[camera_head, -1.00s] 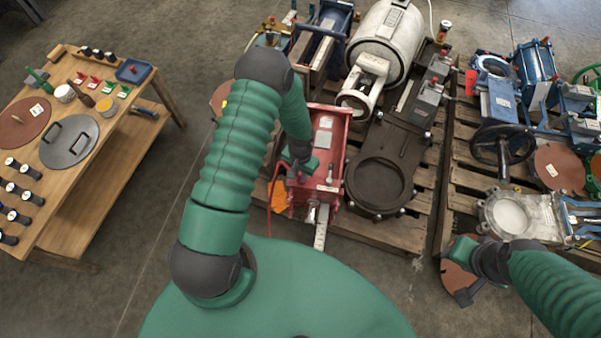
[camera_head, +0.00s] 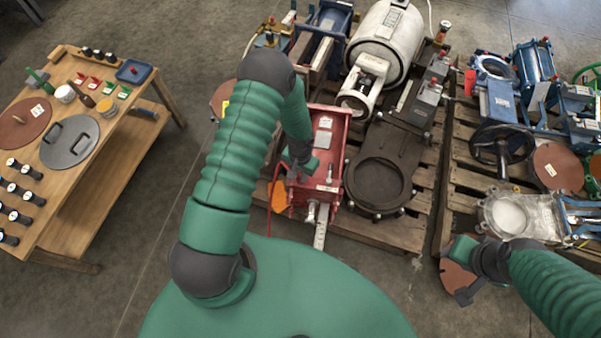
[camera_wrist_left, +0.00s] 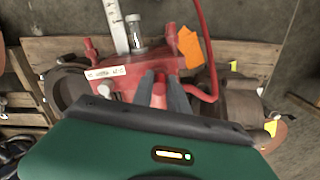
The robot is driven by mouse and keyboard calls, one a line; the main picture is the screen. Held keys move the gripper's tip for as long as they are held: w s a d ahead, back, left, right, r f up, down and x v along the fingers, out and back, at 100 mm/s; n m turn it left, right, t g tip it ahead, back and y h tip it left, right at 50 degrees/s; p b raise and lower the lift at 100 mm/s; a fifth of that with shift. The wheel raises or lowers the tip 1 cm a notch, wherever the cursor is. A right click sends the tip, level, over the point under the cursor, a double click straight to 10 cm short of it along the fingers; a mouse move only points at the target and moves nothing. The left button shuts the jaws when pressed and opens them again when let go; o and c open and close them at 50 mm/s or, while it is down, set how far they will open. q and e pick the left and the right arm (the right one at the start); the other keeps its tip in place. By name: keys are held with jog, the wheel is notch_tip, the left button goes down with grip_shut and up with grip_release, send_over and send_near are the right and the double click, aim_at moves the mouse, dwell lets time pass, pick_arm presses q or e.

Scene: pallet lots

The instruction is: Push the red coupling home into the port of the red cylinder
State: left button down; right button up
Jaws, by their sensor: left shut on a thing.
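The red cylinder (camera_head: 334,128) lies on a wooden pallet at the centre of the head view. In the left wrist view its red body (camera_wrist_left: 120,77) carries a white label. My left gripper (camera_wrist_left: 158,98) is shut on the red coupling (camera_wrist_left: 158,91), seen end-on between its two dark fingers. A red hose (camera_wrist_left: 209,60) curves beside it. In the head view the left gripper (camera_head: 301,168) is at the cylinder's near left side, and my arm partly covers it. The port and the coupling's seating are hidden. My right gripper (camera_head: 466,272) hangs at the right, away from the cylinder.
An orange tag (camera_head: 278,195) hangs by the cylinder's left side. A dark flanged valve (camera_head: 377,184) lies close on its right, and a white vessel (camera_head: 384,42) stands behind. A wooden bench (camera_head: 105,170) is at the left, with bare floor between.

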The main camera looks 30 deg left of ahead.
aim_at(300, 174)
pick_arm(q)
jog(key=shift+f+b, duration=0.35)
jog(key=shift+f, duration=0.15)
jog(key=c, duration=1.2)
grip_release()
jog(key=shift+c, duration=0.2)
jog(key=shift+r, duration=0.1)
notch_tip(300, 174, up, 16)
jog(key=p, duration=0.5)
jog(key=shift+r+p, duration=0.25)
jog(key=shift+p, duration=0.15)
